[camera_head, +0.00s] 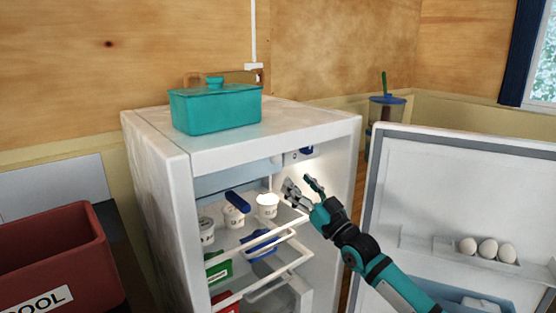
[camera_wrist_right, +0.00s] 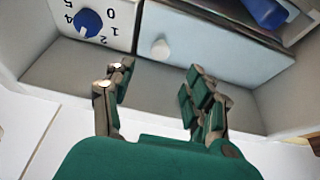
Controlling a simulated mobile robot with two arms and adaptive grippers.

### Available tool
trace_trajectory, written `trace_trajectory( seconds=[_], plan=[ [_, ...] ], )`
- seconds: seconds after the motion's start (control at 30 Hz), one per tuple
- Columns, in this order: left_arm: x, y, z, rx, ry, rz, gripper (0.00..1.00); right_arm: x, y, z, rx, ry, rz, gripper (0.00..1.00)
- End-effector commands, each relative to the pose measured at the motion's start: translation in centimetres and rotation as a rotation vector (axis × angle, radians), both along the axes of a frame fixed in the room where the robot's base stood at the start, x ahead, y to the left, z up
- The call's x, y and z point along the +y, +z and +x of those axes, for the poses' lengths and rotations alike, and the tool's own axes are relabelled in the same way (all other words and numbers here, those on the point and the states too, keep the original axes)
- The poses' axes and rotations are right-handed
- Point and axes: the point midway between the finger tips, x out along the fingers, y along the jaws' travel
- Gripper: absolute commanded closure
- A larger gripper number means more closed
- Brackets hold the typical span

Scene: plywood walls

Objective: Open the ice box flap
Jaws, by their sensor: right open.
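The ice box flap (camera_wrist_right: 205,42) is a pale grey-blue panel with a small round white knob (camera_wrist_right: 160,48). It looks shut. In the head view the flap (camera_head: 232,178) spans the top of the open fridge's inside, partly in shade. My right gripper (camera_head: 301,185) is open and empty at the fridge opening, at the right. In the right wrist view its two fingers (camera_wrist_right: 159,76) are spread, and the knob shows between and beyond their tips. I cannot tell any contact. My left gripper is not in view.
A blue dial (camera_wrist_right: 88,23) sits beside the flap. Fridge shelves (camera_head: 270,235) below hold several white cups. The open fridge door (camera_head: 450,190) stands at the right with eggs. A teal box (camera_head: 215,110) is on top; a red crate (camera_head: 50,250) is at left.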

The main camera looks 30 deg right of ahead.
Motion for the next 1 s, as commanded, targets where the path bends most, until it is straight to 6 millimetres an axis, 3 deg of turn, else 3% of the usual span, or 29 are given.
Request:
trace_trajectory(
  seconds=[0.3,0.5,0.7,1.0],
  plan=[
    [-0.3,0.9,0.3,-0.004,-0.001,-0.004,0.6,0.4,2.5,5.4,-0.002,-0.001,0.001,0.45],
    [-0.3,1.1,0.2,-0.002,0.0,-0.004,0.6,0.6,3.4,7.9,-0.001,-0.001,0.001,0.45],
    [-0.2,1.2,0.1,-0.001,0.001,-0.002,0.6,0.7,3.8,9.1,-0.001,0.0,0.001,0.45],
    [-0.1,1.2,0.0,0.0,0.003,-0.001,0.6,0.7,3.8,9.2,0.001,0.0,0.001,0.45]
  ],
)
